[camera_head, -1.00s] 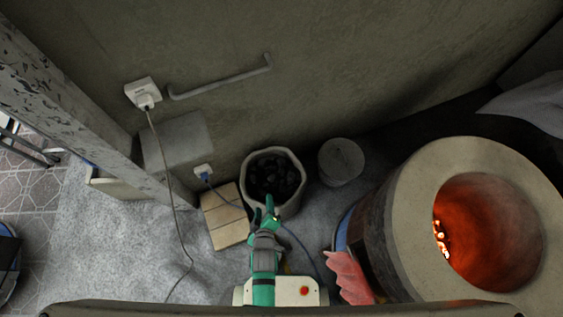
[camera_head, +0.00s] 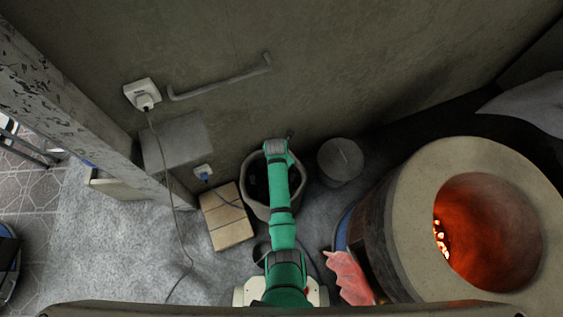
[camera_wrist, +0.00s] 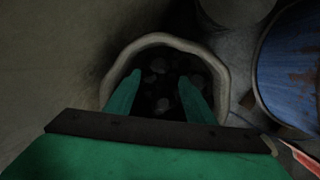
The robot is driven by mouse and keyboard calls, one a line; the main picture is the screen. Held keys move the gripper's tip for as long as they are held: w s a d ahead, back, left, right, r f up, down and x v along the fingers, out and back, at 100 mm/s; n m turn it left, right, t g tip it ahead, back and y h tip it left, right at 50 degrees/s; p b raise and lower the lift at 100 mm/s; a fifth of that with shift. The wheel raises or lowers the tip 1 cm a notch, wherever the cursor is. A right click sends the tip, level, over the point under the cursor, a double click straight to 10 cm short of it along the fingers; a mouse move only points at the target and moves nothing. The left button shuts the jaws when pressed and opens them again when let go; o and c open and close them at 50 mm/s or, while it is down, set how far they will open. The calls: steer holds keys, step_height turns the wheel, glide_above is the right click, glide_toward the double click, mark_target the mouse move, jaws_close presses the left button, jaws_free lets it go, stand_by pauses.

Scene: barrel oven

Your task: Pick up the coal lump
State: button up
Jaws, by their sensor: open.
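Dark coal lumps (camera_wrist: 160,104) lie inside a pale-rimmed bucket (camera_wrist: 154,39), seen in the wrist view. In the head view the bucket (camera_head: 249,194) stands against the wall, and my arm covers much of its opening. My gripper (camera_wrist: 160,85) is open, with its two green fingers spread over the bucket's mouth and pointing down at the coal. Several lumps show between and around the fingers, and nothing is held. I cannot tell how far the fingertips are above the coal. In the head view the fingers are hidden by my arm.
A cable (camera_head: 170,200) hangs at left.

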steer(key=x, duration=0.5)
steer(key=shift+w+d+f, duration=0.1)
steer(key=shift+f, duration=0.05)
steer(key=shift+x, duration=1.75)
steer(key=shift+f, duration=0.95)
steer(key=c, duration=0.8)
